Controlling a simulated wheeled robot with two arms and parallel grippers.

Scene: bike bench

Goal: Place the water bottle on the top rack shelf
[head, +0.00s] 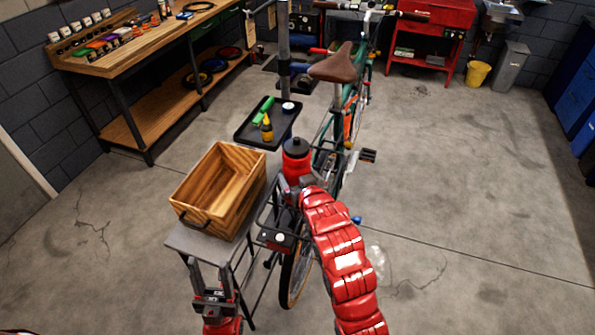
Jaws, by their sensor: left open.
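The red water bottle (297,160) with a black cap stands upright beside the wooden crate, near the bike's rear. My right arm comes up from the bottom, and my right gripper (299,187) is at the bottle's lower part. The arm hides most of this gripper, so I cannot tell whether its fingers are closed on the bottle. My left gripper (210,268) is open and empty at the lower left, in front of the small grey table (200,243). No rack shelf can be made out with certainty in this view.
The wooden crate (220,185) stands on the small grey table. A black tray (250,135) holds a green item and a yellow bottle. The bike (345,100) is on a stand. A workbench (150,50) is at left, a red cart (432,40) at back. Floor at right is clear.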

